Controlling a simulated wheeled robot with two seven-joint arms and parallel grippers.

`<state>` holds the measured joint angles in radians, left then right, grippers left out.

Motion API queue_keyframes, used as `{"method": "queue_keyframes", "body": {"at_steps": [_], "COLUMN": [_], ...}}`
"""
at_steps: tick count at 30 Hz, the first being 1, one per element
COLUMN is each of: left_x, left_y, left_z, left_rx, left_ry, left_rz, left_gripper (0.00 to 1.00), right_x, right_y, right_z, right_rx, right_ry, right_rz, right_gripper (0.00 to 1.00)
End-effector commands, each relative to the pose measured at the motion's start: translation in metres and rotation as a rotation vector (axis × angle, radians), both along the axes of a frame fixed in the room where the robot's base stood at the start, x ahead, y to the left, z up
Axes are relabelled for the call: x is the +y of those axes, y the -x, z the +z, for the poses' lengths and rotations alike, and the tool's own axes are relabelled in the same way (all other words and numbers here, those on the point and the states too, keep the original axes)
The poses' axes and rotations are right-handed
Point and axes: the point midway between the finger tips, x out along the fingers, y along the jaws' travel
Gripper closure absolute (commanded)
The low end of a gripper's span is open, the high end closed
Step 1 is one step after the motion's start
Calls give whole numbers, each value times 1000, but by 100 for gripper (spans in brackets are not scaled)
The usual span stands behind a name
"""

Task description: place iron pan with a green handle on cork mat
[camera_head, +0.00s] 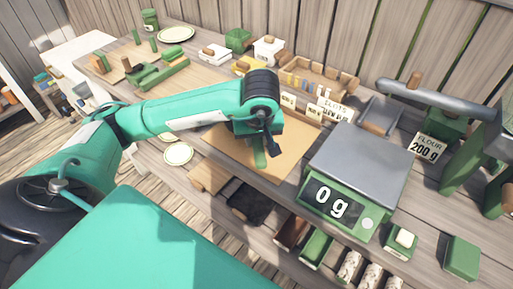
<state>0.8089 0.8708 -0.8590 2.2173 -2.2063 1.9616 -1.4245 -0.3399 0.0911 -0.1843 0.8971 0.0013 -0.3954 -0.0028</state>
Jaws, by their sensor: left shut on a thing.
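The cork mat (291,163) is a flat tan sheet on the wooden table, left of the scale. My left gripper (261,147) is over the mat, pointing down and shut on a green piece (260,160), which looks like the green handle of the iron pan. The pan's dark body is not clearly seen; my wrist hides much of this spot. I cannot tell whether the held thing touches the mat. My right gripper is not in view.
A green scale (360,165) reading 0 g stands right of the mat. A dark square item (250,204) and a wooden board (211,176) lie at the front edge. Labelled boxes (318,82) line the back.

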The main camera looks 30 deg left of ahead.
Motion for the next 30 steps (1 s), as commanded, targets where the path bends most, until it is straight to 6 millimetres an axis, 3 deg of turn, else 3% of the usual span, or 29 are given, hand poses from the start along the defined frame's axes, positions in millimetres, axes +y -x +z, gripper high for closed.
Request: {"method": "queue_keyframes", "body": {"at_steps": [5,13,25,26,29,30], "left_x": [0,0,0,0,0,0], "left_y": [0,0,-1,0,0,0], "left_z": [-7,-37,-41,-42,-42,-42], "left_rx": [-4,-3,-5,-1,-1,-1], "left_ry": [0,0,0,0,0,0], "left_rz": [0,0,0,0,0,0], "left_gripper": [100,100,100,73,53,53], "right_x": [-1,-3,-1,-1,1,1], "right_y": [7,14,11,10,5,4], "right_z": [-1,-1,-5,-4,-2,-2], "right_rx": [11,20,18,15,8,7], "right_ry": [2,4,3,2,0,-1], "right_rz": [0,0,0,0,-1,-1], "right_gripper": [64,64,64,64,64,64]}}
